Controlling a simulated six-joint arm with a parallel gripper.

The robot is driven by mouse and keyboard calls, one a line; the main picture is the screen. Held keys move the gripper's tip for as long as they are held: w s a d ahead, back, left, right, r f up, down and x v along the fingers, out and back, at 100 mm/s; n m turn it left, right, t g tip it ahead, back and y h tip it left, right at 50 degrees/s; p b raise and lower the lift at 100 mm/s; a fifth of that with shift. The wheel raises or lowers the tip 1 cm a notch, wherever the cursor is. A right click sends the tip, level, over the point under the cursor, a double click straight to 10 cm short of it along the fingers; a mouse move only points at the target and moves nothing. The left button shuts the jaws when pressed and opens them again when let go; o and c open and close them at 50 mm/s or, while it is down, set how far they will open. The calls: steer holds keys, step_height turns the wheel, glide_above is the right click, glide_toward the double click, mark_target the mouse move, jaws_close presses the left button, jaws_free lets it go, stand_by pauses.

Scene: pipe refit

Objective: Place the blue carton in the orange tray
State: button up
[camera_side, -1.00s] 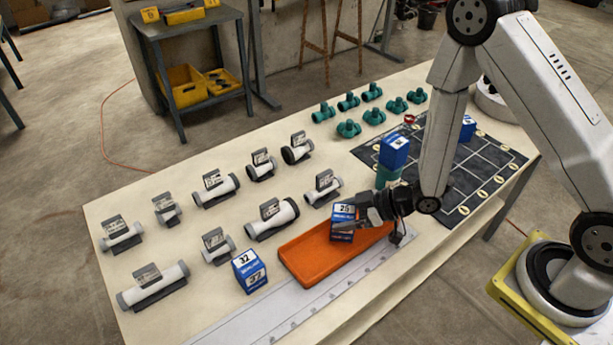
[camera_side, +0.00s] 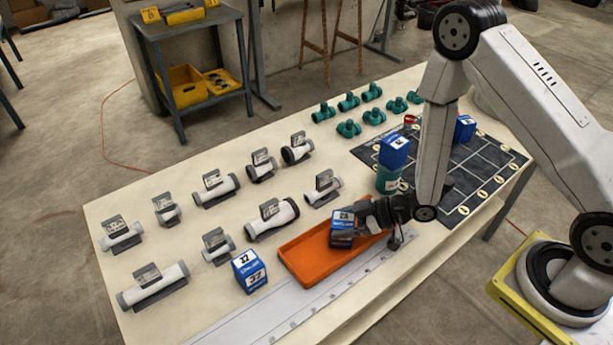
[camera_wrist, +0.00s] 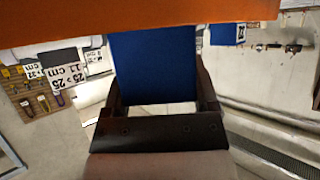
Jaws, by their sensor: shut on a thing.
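The blue carton (camera_side: 342,227), with a white label, is in my gripper (camera_side: 352,226) at the right part of the orange tray (camera_side: 312,262). My gripper is shut on it, and its fingers reach in from the right. The carton is within the tray's outline in the side view, but I cannot tell whether it touches the tray floor. In the wrist view the blue carton (camera_wrist: 153,66) fills the space between the two dark fingers. An orange surface, the tray (camera_wrist: 130,22), spans the top of that view.
Another blue carton (camera_side: 249,271) stands left of the tray. A blue carton (camera_side: 393,150) sits atop a green one (camera_side: 388,180) behind my gripper. One more blue carton (camera_side: 465,128) stands on the dark grid mat (camera_side: 478,165). Several white pipe pieces (camera_side: 272,217) lie left and behind.

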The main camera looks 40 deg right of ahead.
steer(key=o, duration=1.1)
steer(key=shift+r, duration=0.15)
steer(key=shift+r, duration=0.35)
steer(key=shift+v, duration=3.75)
steer(key=shift+f, duration=0.1)
steer(key=shift+d, duration=0.1)
